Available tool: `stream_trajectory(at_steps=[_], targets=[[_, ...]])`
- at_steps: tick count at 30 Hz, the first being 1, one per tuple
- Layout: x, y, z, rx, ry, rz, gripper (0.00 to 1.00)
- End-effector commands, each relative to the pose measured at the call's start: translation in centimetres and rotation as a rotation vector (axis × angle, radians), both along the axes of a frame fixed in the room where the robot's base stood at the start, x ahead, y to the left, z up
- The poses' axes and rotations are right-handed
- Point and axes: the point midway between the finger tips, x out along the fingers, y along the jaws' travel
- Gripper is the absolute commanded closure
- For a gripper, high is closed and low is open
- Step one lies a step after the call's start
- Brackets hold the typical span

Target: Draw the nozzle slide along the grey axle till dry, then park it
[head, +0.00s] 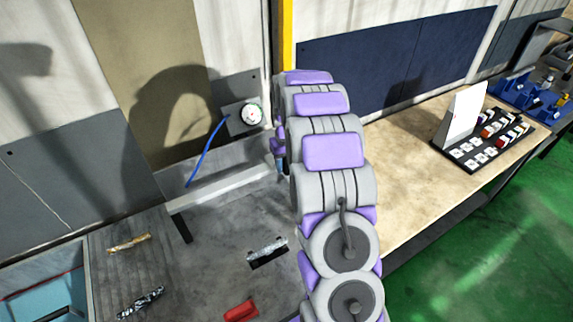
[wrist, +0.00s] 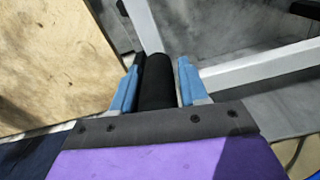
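My gripper (wrist: 157,82) has its two blue fingers on either side of a black cylinder (wrist: 156,78), seemingly pressed against it. I cannot tell whether this cylinder is part of the nozzle slide. In the head view my gripper is mostly hidden behind my grey and purple arm, near the back wall. A silvery-grey shaft (head: 267,250), perhaps the grey axle, lies over a dark slot on the grey surface. A darker mottled shaft (head: 140,301) and a gold one (head: 129,243) lie further left. No wetness can be made out clearly.
A dial gauge (head: 251,114) with a blue hose (head: 206,151) sits by the back wall. A red block (head: 241,310) lies at the front. A basin with blue liquid (head: 45,298) is at left. A wooden bench (head: 420,180) on the right carries a black parts tray (head: 447,149).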

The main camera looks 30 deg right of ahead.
Motion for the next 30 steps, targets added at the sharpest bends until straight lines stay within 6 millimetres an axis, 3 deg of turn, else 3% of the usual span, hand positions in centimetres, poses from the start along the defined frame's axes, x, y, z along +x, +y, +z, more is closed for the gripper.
stream_trajectory(at_steps=[5,16,20,30], targets=[[-0.1,0.0,-0.1,0.001,0.004,0.0,0.41],[-0.1,0.0,0.8,0.001,0.004,0.0,0.41],[-0.2,0.0,3.0,0.001,0.005,0.0,0.41],[0.1,-0.1,10.7,-0.001,-0.001,0.0,0.41]])
